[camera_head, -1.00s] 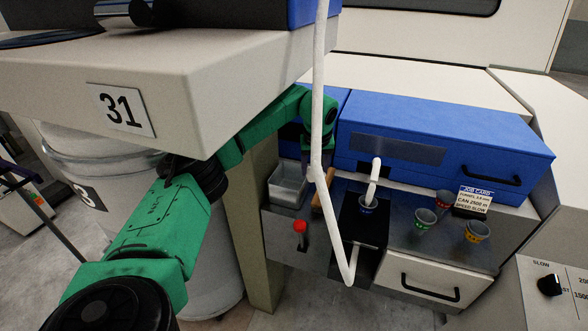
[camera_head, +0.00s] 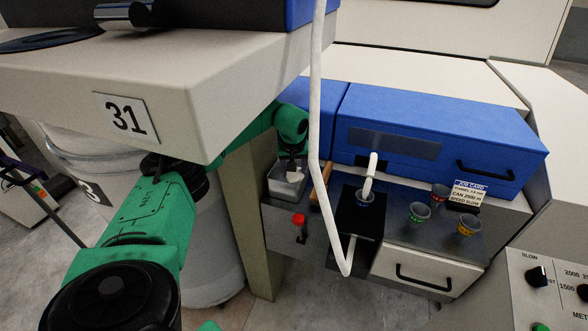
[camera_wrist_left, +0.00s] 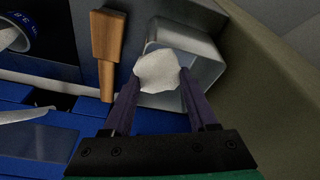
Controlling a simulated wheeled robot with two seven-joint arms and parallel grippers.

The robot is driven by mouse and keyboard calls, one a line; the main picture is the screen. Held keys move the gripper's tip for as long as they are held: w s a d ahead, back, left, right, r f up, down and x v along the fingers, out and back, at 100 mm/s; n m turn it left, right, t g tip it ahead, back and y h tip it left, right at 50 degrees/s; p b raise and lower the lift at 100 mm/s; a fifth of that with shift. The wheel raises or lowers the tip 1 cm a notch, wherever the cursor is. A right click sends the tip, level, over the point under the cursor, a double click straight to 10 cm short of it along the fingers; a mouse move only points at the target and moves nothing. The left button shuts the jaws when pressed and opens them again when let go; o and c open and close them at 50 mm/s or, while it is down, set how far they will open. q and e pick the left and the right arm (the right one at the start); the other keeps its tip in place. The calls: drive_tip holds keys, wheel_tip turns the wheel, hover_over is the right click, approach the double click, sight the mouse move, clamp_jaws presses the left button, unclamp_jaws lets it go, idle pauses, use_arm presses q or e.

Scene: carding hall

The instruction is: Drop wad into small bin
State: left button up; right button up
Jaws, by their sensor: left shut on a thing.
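A white wad (camera_wrist_left: 158,72) is held between the fingertips of my left gripper (camera_wrist_left: 159,78) in the left wrist view. In the head view the wad (camera_head: 292,175) shows pale under my left gripper (camera_head: 291,168). The small bin (camera_head: 286,187) is an open metal box left of the black block. In the left wrist view the small bin (camera_wrist_left: 205,75) lies behind and below the wad, which covers part of its opening. I cannot tell whether the wad is inside the rim or above it. My right gripper is not in view.
A wooden handle (camera_wrist_left: 105,45) lies beside the bin. A red-knobbed lever (camera_head: 299,219) stands in front. A white sliver (camera_head: 317,110) hangs past the blue cover (camera_head: 440,135). The beige housing (camera_head: 200,85) overhangs my arm.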

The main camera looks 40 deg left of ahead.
sight(294, 179)
use_arm(q)
drive_tip(key=o, duration=1.3)
drive_tip(key=shift+r, duration=0.3)
drive_tip(key=shift+b+v, duration=0.85)
drive_tip(key=shift+v, duration=0.15)
drive_tip(key=shift+s+d+r, duration=0.3)
drive_tip(key=shift+s+d, duration=0.15)
drive_tip(key=shift+s, duration=0.15)
drive_tip(key=s+d+b, duration=0.3)
drive_tip(key=s+d, duration=0.3)
drive_tip(key=s, duration=0.3)
drive_tip(key=shift+r, duration=0.2)
